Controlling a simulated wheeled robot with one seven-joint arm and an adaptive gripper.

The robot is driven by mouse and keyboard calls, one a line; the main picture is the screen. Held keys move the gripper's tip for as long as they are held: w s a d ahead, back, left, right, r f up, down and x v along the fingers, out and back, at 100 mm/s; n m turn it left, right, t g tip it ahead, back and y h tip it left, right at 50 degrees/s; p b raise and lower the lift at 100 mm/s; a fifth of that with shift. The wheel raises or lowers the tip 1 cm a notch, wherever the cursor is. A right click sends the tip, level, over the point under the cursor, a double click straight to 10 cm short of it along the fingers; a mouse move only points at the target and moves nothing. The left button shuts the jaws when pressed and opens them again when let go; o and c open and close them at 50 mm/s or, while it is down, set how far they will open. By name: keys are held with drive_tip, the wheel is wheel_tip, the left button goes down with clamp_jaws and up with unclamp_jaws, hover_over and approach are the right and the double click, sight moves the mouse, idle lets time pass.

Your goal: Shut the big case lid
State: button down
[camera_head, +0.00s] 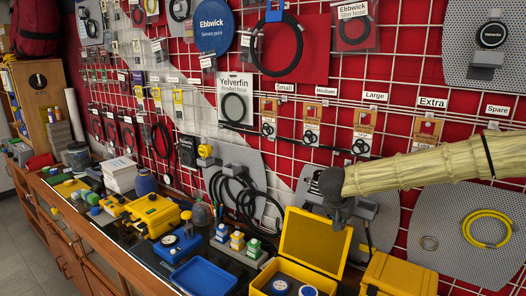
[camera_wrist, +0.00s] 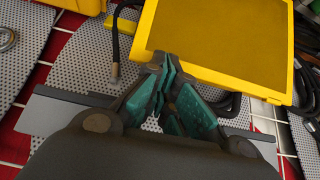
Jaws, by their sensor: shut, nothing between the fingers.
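The big case is yellow and stands open on the bench in the head view; its lid (camera_head: 316,240) is raised and its base (camera_head: 256,281) holds round blue-and-white items. The lid also fills the upper right of the wrist view (camera_wrist: 225,45). My gripper (camera_head: 340,217) is at the lid's upper right corner in the head view, pointing down. In the wrist view my gripper (camera_wrist: 165,66) has its teal fingers together and empty, close to a lid corner. I cannot tell whether they touch it.
A second yellow case (camera_head: 400,274) stands right of the big case. A blue tray (camera_head: 203,277), small bottles (camera_head: 237,241) and a smaller yellow case (camera_head: 152,215) stand to its left. The red grid wall with perforated panels (camera_head: 480,235) and hanging hoses is close behind.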

drive_tip(key=shift+f, duration=0.3)
drive_tip(key=shift+s, duration=0.1)
drive_tip(key=s+a+p, duration=0.5)
drive_tip(key=s+a, duration=0.4)
drive_tip(key=s, duration=0.4)
drive_tip(key=shift+s+a+f, duration=0.25)
drive_tip(key=shift+s+f, duration=0.15)
idle(2.3)
